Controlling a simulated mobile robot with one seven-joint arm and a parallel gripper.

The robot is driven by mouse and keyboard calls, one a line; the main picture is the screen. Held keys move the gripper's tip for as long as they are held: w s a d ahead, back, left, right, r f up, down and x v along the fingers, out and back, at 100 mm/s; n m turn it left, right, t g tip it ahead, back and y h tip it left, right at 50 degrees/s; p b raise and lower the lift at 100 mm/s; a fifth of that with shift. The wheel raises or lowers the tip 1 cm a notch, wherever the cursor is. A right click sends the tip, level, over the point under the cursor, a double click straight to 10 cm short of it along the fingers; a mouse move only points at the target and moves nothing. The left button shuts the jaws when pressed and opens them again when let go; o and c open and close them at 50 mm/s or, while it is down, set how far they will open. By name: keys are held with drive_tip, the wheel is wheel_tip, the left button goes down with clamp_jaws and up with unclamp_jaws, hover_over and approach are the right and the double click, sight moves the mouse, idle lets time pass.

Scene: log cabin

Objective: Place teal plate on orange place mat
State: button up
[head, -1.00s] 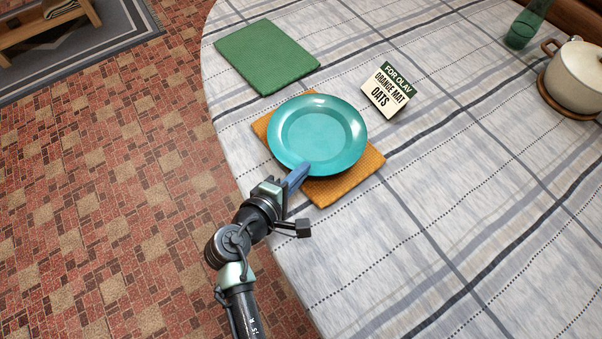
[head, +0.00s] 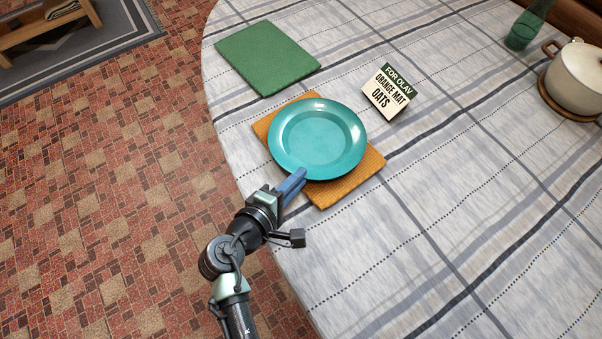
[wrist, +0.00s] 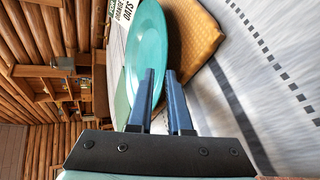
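The teal plate (head: 318,135) lies face up on the orange place mat (head: 345,186), covering most of it; the mat's near and right corners and a left strip show. My gripper (head: 302,174) is at the plate's near rim, above the mat's near edge. The mat (wrist: 193,35) shows on the right there. Whether a finger still touches the rim is hard to tell.
A green mat (head: 266,57) lies at the table's upper left. A sign card (head: 388,91) stands right of the plate. A white pot (head: 578,78) and a green glass vessel (head: 526,28) are at the far right. The checked tablecloth (head: 450,200) is clear at lower right.

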drive_tip(key=v, duration=1)
drive_tip(key=shift+s+a+r+p, duration=0.1)
drive_tip(key=shift+r+p, duration=0.05)
drive_tip(key=shift+p, duration=0.2)
drive_tip(key=w+d+r+m+t+y, duration=0.1)
drive_tip(key=w+r+m+t+y, duration=0.15)
drive_tip(key=w+r+m, duration=0.75)
drive_tip(key=w+d+r+n+t+y, duration=0.1)
drive_tip(key=w+r+t, duration=0.35)
drive_tip(key=r, duration=1.45)
drive_tip(key=s+d+r+m+t+y, duration=0.1)
drive_tip(key=s+r+t, duration=0.2)
drive_tip(key=r, duration=0.7)
drive_tip(key=s+d+r+m+t+y, duration=0.1)
drive_tip(key=s+d+r+m+t, duration=0.1)
drive_tip(key=r, duration=0.8)
drive_tip(key=s+d+r+m+t+y, duration=0.1)
drive_tip(key=s+d+r+m+t, duration=0.1)
drive_tip(key=s+r, duration=0.4)
wheel_tip(320, 180, up, 4)
drive_tip(key=shift+s+d+r+t, duration=0.1)
drive_tip(key=shift+s+d+t, duration=0.2)
drive_tip(key=shift+t, duration=0.6)
